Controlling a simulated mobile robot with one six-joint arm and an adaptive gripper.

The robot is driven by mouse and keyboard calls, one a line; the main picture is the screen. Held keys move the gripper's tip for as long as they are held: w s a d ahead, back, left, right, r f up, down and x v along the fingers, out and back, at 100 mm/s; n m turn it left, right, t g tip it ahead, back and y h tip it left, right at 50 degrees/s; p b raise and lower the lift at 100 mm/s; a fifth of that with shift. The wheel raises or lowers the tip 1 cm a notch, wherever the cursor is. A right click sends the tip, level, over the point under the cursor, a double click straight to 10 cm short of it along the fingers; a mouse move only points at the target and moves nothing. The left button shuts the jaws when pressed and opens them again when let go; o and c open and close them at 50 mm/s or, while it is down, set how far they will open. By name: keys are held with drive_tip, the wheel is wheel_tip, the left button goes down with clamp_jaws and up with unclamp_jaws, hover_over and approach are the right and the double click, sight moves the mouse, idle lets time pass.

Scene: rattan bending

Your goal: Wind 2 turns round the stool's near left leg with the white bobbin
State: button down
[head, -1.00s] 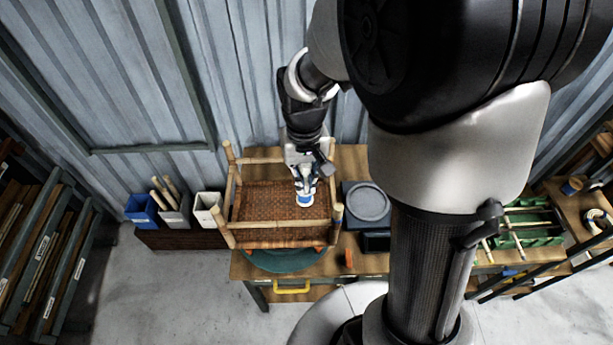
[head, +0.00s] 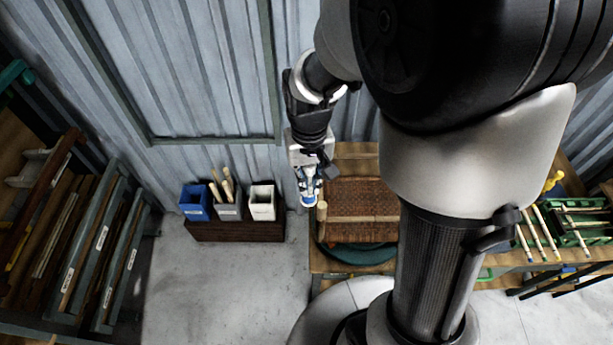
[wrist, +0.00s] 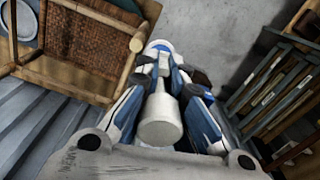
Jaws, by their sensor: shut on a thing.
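The stool (head: 362,198), with its brown woven seat and pale rattan frame, stands on the bench. Its near left leg (head: 321,214) points up towards the head camera; my arm hides part of the stool. In the wrist view the stool (wrist: 80,40) is at the upper left, with a round leg end (wrist: 137,43) close beside the bobbin. My gripper (head: 308,190) is shut on the white bobbin (head: 308,201), just outside the stool's left side. The bobbin (wrist: 158,46) also shows at the fingertips in the wrist view. No strand or turns can be made out.
Blue, grey and white bins (head: 262,202) stand left, by the wall. A rack of boards (head: 95,245) is further left. Open floor (head: 215,285) lies between.

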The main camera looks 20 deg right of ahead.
wheel_tip(320, 180, down, 14)
drive_tip(key=b, duration=1)
drive_tip(key=shift+a+f+b, duration=0.15)
drive_tip(key=shift+a+b, duration=0.05)
drive_tip(key=shift+b, duration=0.15)
drive_tip(key=shift+w, duration=0.1)
drive_tip(key=shift+d, duration=0.1)
drive_tip(key=s+d, duration=0.3)
drive_tip(key=d, duration=0.4)
drive_tip(key=w+d, duration=0.3)
drive_tip(key=w, duration=0.3)
drive_tip(key=w+a, duration=0.4)
drive_tip(key=a, duration=0.3)
drive_tip(key=s+a, duration=0.3)
drive_tip(key=s, duration=0.4)
idle(0.3)
